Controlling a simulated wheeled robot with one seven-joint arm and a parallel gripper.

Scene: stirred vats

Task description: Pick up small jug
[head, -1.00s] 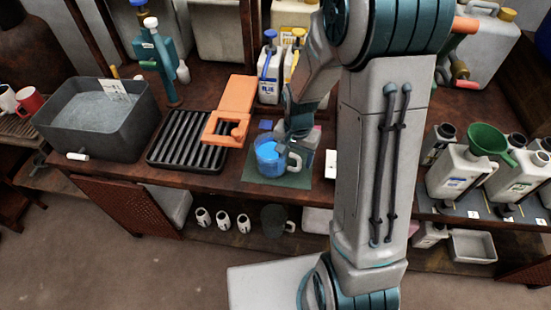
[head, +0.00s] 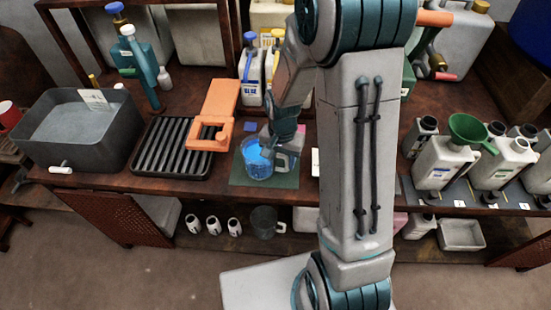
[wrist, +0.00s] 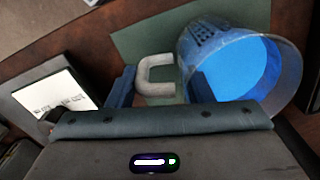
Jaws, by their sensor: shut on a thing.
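The small jug (head: 257,160) is clear and holds blue liquid. It stands upright on, or just above, a dark green mat (head: 236,180) at the table's front edge; I cannot tell if its base touches. Its pale handle points right. My gripper (head: 281,150) is at the jug's handle side and shut on the handle. In the wrist view, the handle (wrist: 155,62) sits between the two blue fingers of my gripper (wrist: 160,88), and the jug (wrist: 245,60) with its blue contents is to the right. My arm hides part of the table behind.
A black slatted rack (head: 170,150) and orange bracket (head: 214,115) lie left of the mat. A grey basin (head: 85,155) stands farther left. Bottles (head: 252,80) stand behind. Canisters with a green funnel (head: 468,130) are at right. A white card (wrist: 58,95) lies beside the mat.

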